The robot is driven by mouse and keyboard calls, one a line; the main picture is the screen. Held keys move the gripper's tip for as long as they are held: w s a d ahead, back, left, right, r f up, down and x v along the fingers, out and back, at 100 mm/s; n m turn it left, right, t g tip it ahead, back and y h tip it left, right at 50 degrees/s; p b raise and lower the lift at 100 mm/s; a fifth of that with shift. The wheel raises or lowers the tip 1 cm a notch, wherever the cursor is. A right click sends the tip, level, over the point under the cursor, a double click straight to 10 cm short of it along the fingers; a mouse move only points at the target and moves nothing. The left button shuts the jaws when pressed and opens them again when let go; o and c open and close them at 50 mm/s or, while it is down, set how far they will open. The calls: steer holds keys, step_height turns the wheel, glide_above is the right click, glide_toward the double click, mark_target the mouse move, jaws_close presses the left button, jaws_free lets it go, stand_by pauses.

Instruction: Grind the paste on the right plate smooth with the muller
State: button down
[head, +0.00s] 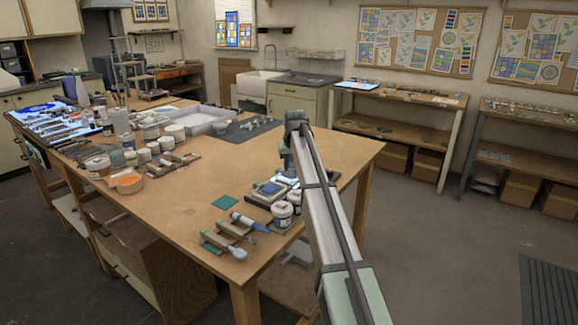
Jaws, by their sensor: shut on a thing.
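A pale, bluish glassy patch (287,180) shows just under the gripper and may be the right plate. Whether the muller touches it cannot be told. The paste cannot be made out.
Near my arm on the workbench (200,187) are white jars (282,213), a blue block (270,189), a green square (225,202) and tools on wooden rests (236,229). The bench's middle is clear.

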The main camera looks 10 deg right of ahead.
steer(key=shift+r, duration=0.15)
steer(key=shift+d+r, duration=0.1)
steer(key=shift+r, duration=2.3)
